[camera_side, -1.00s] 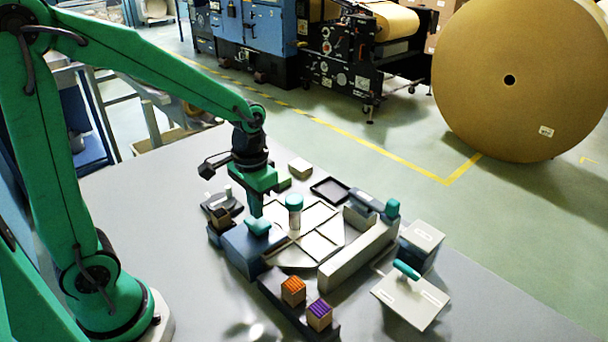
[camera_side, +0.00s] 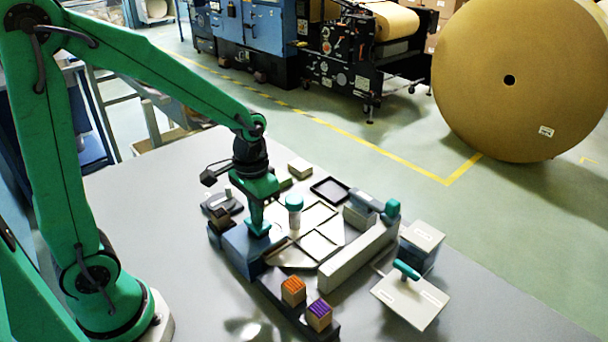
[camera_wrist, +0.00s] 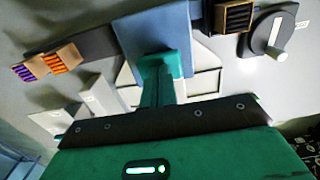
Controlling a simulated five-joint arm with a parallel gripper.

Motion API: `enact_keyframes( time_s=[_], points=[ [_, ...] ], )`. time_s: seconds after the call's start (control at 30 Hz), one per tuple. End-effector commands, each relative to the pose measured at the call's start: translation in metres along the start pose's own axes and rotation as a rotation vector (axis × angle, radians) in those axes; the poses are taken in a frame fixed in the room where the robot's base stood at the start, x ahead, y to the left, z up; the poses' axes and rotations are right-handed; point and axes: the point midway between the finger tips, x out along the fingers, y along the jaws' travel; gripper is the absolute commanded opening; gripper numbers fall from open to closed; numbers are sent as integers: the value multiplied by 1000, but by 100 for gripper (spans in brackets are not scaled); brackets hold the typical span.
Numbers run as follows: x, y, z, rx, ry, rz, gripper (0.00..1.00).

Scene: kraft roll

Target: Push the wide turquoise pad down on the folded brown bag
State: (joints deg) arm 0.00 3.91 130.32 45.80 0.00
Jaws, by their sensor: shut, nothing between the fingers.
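The wide turquoise pad (camera_side: 262,232) is on top of a blue-grey block (camera_side: 240,250) at the left of the work area. It also shows in the wrist view (camera_wrist: 179,62), over the blue surface. My gripper (camera_side: 257,222) is shut and empty, pointing down, and its tips appear to meet the top of the pad. In the wrist view my fingers (camera_wrist: 160,85) cover part of the pad. I cannot make out a folded brown bag for certain; pale panels lie on the plate beside the block.
A turquoise-capped post (camera_side: 294,215) stands close to the right of my gripper. A long grey bar (camera_side: 357,257) bounds the right side. Boxes with orange (camera_side: 293,289) and purple (camera_side: 319,314) tops stand in front. A white plate with a turquoise handle (camera_side: 406,269) lies at right.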

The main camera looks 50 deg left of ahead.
Motion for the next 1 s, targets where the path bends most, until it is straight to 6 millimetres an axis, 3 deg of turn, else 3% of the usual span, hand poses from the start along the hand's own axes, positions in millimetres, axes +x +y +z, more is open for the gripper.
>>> enact_keyframes(
  time_s=[1.0],
  points=[
    [16,0,0,0,2,0,0]
  ],
)
